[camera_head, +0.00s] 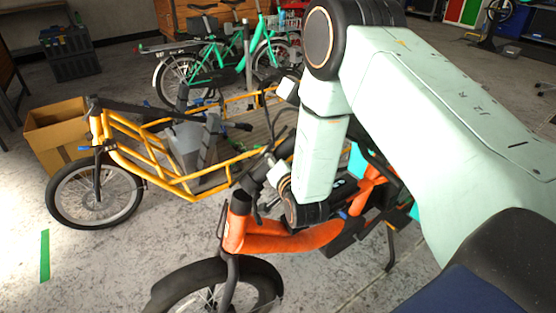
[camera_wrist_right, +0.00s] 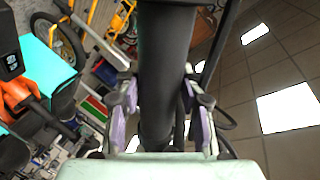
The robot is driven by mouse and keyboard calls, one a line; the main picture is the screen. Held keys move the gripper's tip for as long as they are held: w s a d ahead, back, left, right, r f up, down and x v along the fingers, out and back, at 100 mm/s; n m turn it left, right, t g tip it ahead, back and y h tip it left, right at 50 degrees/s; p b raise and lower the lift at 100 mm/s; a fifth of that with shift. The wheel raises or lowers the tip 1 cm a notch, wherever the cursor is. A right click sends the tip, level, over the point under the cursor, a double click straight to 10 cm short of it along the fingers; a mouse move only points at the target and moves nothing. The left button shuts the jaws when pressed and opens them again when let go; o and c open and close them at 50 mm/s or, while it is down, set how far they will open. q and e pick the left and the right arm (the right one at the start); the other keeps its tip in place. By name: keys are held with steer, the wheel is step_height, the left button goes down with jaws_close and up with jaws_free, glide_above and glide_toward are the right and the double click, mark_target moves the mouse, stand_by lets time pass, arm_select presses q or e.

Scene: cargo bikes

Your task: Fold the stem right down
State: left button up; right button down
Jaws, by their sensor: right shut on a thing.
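The orange cargo bike (camera_head: 285,238) stands in front of me. Its black stem (camera_head: 252,178) rises tilted from the head tube at the front. In the right wrist view the stem (camera_wrist_right: 163,75) is a thick black tube running through the middle of the picture. My right gripper (camera_wrist_right: 163,108) has a purple-padded finger on each side of the tube and is shut on it. In the head view my pale green right arm reaches down beside the stem and hides much of the handlebar and the gripper. My left gripper is not in view.
A yellow cargo bike (camera_head: 182,188) with a long load bed stands close behind the orange one. A cardboard box (camera_head: 55,130) is at the left, and a green bike (camera_head: 235,62) stands farther back. Thin black cables (camera_wrist_right: 212,45) run beside the stem.

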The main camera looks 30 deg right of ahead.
steer(key=shift+w+a+r, duration=0.3)
steer(key=shift+a+r, duration=0.05)
steer(key=shift+r, duration=0.2)
steer(key=c, duration=1)
jaws_free()
steer(key=shift+c, duration=0.2)
steer(key=shift+o, duration=1.2)
steer(key=shift+f, duration=0.15)
steer(key=shift+s+d+f, duration=0.1)
steer(key=shift+s, duration=0.1)
